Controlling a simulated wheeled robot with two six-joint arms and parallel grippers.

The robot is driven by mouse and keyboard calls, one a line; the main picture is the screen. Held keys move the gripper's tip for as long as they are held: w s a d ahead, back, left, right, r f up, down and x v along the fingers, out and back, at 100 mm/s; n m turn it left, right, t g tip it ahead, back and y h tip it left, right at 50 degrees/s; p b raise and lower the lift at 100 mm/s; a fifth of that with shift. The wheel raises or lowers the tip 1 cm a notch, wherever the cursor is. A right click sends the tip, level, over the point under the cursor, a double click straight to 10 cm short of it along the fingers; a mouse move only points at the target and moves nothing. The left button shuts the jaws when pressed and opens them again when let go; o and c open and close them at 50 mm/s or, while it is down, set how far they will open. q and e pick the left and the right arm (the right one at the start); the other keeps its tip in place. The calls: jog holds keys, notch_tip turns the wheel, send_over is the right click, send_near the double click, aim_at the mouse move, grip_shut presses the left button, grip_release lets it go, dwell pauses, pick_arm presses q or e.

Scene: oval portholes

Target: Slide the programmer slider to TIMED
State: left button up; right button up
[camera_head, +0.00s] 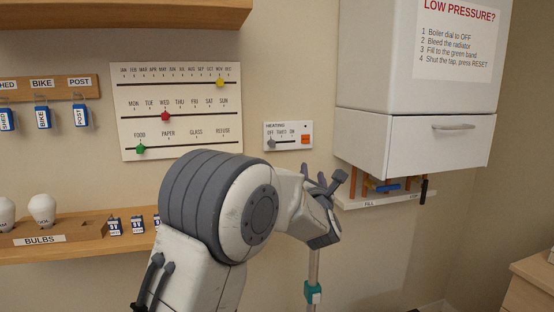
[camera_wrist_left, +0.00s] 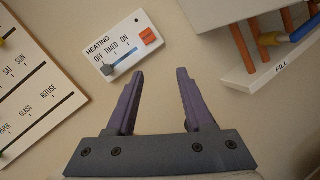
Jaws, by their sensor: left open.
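The heating programmer (camera_head: 288,136) is a small white panel on the wall, with OFF, TIMED and ON marks and an orange block at its right. Its grey slider knob (camera_head: 271,142) sits at the left end, under OFF. The panel (camera_wrist_left: 125,45) and the knob (camera_wrist_left: 107,69) also show in the left wrist view. My left gripper (camera_head: 333,182) is below and right of the panel. In the left wrist view its two fingers (camera_wrist_left: 160,72) are apart and empty, with the knob just beyond the left fingertip. I cannot tell if they touch. My right gripper is not in view.
A white boiler cabinet (camera_head: 440,143) juts out at the right, with copper pipes and a FILL ledge (camera_head: 385,198) below. A calendar board (camera_head: 178,110) with coloured knobs hangs at the left. A wooden shelf (camera_head: 80,245) holds bulbs. Bare wall surrounds the panel.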

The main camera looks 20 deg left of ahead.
aim_at(273, 144)
pick_arm(q)
jog(key=a+r+n+y, duration=0.1)
jog(key=a+n+y, duration=0.6)
jog(key=a+n, duration=0.25)
jog(key=p+x, duration=0.1)
jog(key=x, duration=0.3)
jog(key=p+x, duration=0.2)
jog(key=x, duration=0.3)
jog(key=shift+d+r, duration=0.2)
jog(key=shift+d, duration=0.05)
jog(key=shift+w+a+r, duration=0.15)
jog(key=shift+w+a, duration=0.1)
jog(key=shift+w, duration=0.2)
jog(key=shift+g, duration=0.3)
grip_shut()
